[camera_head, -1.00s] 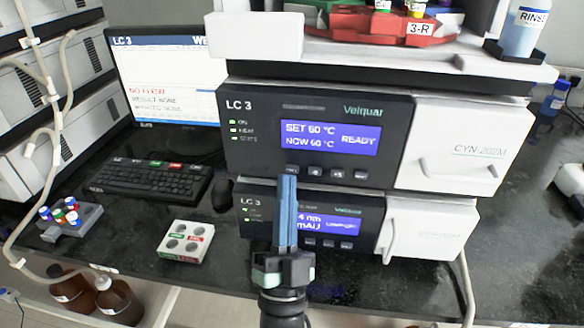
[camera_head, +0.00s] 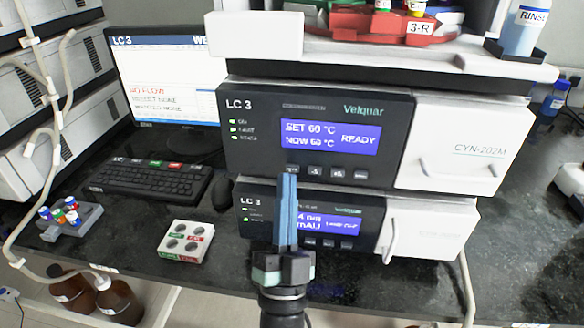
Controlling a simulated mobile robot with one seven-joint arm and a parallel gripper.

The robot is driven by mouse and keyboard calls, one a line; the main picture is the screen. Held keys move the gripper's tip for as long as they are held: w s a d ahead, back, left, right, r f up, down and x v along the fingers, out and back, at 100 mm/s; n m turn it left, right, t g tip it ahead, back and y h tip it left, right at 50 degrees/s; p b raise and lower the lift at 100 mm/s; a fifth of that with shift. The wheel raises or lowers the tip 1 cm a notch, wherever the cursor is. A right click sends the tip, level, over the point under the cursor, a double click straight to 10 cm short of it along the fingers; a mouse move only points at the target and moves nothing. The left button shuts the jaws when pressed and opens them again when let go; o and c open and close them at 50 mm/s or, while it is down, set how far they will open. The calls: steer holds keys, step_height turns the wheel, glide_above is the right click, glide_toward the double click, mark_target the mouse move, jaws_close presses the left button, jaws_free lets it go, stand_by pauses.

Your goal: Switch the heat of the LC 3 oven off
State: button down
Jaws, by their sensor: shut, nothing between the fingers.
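The LC 3 oven (camera_head: 265,110) is the upper dark-fronted unit, marked Velquar. Its blue display (camera_head: 331,138) reads SET 60 °C, NOW 60 °C, READY. Small green lights (camera_head: 233,123) glow at its left. A row of small buttons (camera_head: 337,174) runs below the display. My gripper (camera_head: 288,178) is shut and empty, its blue fingers pointing up in front of the units. In the picture the fingertips lie just at the leftmost button, partly covering it. I cannot tell whether they touch it.
A second LC 3 unit (camera_head: 262,230) sits directly below, partly hidden by my gripper. A monitor (camera_head: 165,75), keyboard (camera_head: 145,180) and mouse (camera_head: 222,193) stand at left. A white vial holder (camera_head: 186,241) lies on the dark bench. A red tray (camera_head: 340,22) and RINSE bottle (camera_head: 527,30) are above.

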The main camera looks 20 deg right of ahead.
steer(key=shift+w+d, duration=0.2)
steer(key=shift+w, duration=0.15)
steer(key=shift+w+d+b, duration=0.25)
steer(key=shift+w+b, duration=0.05)
steer(key=shift+b, duration=0.25)
stand_by(0.4)
stand_by(0.4)
steer(key=shift+s+a, duration=0.5)
steer(key=shift+s, duration=0.2)
steer(key=shift+s+p, duration=0.1)
steer(key=shift+p, duration=0.25)
steer(key=s+a, duration=0.1)
steer(key=s, duration=0.1)
steer(key=s+a+p, duration=0.1)
steer(key=s, duration=0.1)
steer(key=shift+a, duration=0.4)
